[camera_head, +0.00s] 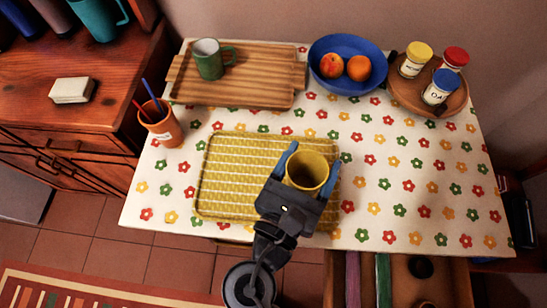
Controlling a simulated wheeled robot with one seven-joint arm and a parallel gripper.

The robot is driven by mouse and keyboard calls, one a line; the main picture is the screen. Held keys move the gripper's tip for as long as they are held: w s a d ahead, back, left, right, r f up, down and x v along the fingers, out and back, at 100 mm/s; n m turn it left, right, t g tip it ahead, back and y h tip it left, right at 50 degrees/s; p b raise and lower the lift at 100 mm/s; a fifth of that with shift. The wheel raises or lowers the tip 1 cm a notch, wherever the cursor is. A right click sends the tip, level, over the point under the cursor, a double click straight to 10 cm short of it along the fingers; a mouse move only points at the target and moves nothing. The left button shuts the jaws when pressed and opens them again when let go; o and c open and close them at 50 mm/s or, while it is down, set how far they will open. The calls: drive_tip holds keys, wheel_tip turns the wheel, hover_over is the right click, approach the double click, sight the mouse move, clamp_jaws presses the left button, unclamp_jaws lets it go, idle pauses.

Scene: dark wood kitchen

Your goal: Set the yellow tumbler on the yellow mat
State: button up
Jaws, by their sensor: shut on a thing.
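The yellow tumbler (308,170) is upright between the blue fingers of my gripper (306,171), which is shut on it. The yellow mat (235,177) lies flat on the flowered tablecloth, left of centre. The tumbler and gripper show over the mat's right part. From this view I cannot tell whether the tumbler's base touches the mat. My gripper hides the mat's lower right part.
Behind the mat is a wooden tray (250,90) with a green mug (209,62). A blue bowl (347,47) of fruit and a round tray (407,92) of jars stand at the back. An orange pen cup (164,130) is left. The cloth (420,190) to the right is clear.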

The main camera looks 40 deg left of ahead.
drive_tip(key=shift+w+a+f+b, duration=0.1)
drive_tip(key=shift+w+a+f, duration=0.1)
drive_tip(key=shift+a+f, duration=1.3)
drive_tip(key=shift+w+a+f+b, duration=0.15)
drive_tip(key=shift+w+a+f, duration=0.05)
drive_tip(key=shift+a+f, duration=1.35)
drive_tip(key=shift+w+a+f+b, duration=0.1)
drive_tip(key=shift+w+a+f, duration=0.1)
drive_tip(key=shift+a+f, duration=1.3)
drive_tip(key=shift+d+f, duration=0.15)
drive_tip(key=shift+f, duration=0.1)
drive_tip(key=o, duration=1)
drive_tip(key=shift+o, duration=0.2)
drive_tip(key=shift+r, duration=0.15)
drive_tip(key=s, duration=0.4)
drive_tip(key=s+d, duration=0.1)
drive_tip(key=s, duration=0.3)
drive_tip(key=s+d+b, duration=0.1)
drive_tip(key=s, duration=0.3)
